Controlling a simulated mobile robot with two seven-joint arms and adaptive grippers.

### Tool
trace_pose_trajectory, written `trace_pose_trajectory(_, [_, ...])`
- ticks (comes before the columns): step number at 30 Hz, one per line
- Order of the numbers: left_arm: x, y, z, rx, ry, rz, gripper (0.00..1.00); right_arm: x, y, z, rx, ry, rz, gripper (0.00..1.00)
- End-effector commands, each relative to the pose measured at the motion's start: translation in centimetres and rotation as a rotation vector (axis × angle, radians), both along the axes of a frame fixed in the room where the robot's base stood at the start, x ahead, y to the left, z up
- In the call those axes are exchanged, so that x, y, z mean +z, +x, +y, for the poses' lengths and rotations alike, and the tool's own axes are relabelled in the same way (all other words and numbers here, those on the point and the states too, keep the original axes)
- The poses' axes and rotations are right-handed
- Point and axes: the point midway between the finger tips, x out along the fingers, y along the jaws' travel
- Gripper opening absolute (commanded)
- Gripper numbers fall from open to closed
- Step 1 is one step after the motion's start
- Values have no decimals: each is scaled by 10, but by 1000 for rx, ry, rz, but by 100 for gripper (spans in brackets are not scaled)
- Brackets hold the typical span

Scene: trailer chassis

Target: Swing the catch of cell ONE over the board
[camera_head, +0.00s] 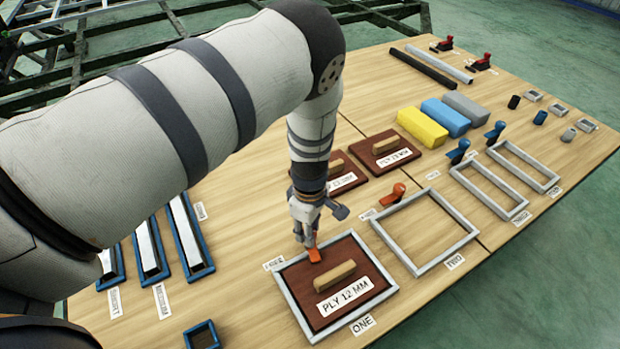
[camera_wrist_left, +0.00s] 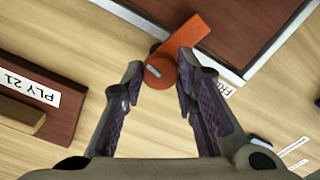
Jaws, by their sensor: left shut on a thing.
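Cell ONE is a grey frame (camera_head: 290,298) near the table's front edge, with its label ONE (camera_head: 362,325) beside it. A dark red-brown board (camera_head: 318,312) marked PLY 12 MM lies inside it, with a wooden grip (camera_head: 335,276) on top. The orange catch (camera_head: 314,254) sits at the frame's far side, its lever reaching across the frame over the board's edge. My left gripper (camera_head: 311,240) points down at the catch. In the left wrist view my left gripper (camera_wrist_left: 161,75) is shut on the round end of the orange catch (camera_wrist_left: 188,45). My right gripper is not in view.
Empty cell TWO (camera_head: 455,262) with its orange catch (camera_head: 394,194) lies to the right. Two more boards (camera_head: 384,150) lie behind, one partly hidden by my left arm. Yellow (camera_head: 422,127), blue and grey blocks stand further back. Blue trays (camera_head: 190,235) lie left.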

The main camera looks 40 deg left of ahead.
Motion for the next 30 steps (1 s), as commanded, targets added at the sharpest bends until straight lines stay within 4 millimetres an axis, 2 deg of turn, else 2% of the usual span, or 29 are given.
trace_pose_trajectory(12, [-1,-1,-1,226,-1,3,0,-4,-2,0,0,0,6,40])
trace_pose_trajectory(30, [-1,-1,-1,280,-2,4,0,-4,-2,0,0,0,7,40])
